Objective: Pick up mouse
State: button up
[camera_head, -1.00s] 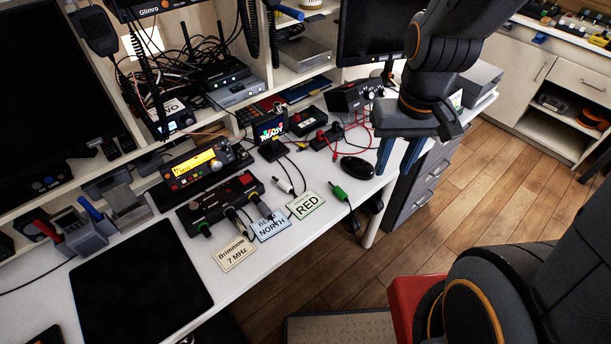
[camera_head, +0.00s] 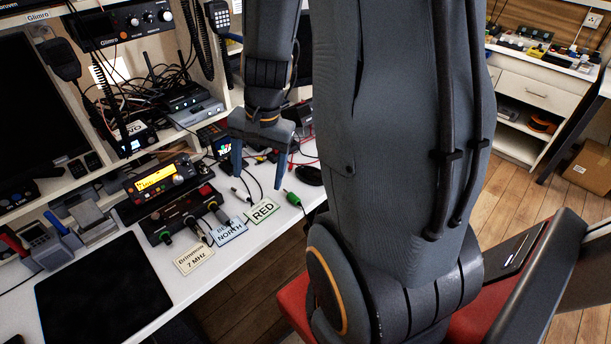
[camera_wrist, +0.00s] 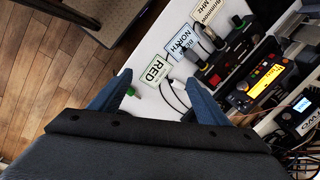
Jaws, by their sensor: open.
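The black mouse (camera_head: 308,175) lies on the white desk (camera_head: 160,270), to the right of the RED card (camera_head: 264,210) in the head view. My arm hides part of it or comes close to its right side. I cannot make out the mouse in the wrist view. My gripper (camera_head: 258,177) is open and empty, pointing down above the desk, to the left of the mouse in the head view. In the wrist view my gripper (camera_wrist: 158,86) has its two blue fingers spread apart near the RED card.
A switch box with plugs (camera_head: 186,214) and a radio with a yellow display (camera_head: 160,180) stand left of my gripper. A green plug (camera_head: 292,198) lies near the mouse. Black and red cables cross the desk. A black mat (camera_head: 100,295) lies at front left.

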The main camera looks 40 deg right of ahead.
jog(key=w+d+f+m+t, duration=0.1)
jog(key=d+f+m, duration=0.1)
jog(key=d+m, duration=0.4)
jog(key=w+d+f+m+t, duration=0.1)
jog(key=w+d+f+m, duration=0.15)
jog(key=d+m, duration=0.35)
jog(key=m, duration=0.8)
send_near(314, 170)
jog(key=shift+w+a+f+t, duration=0.1)
jog(key=shift+a+f+t, duration=0.15)
jog(key=shift+f, duration=0.3)
jog(key=shift+w+a+f+t, duration=0.15)
jog(key=shift+a+f, duration=0.15)
jog(key=shift+f, duration=0.2)
jog(key=shift+s+d+f, duration=0.1)
jog(key=shift+d+f, duration=0.15)
jog(key=shift+p+x, duration=0.4)
jog(key=shift+x, duration=3.3)
jog(key=shift+s, duration=0.1)
jog(key=c, duration=1.1)
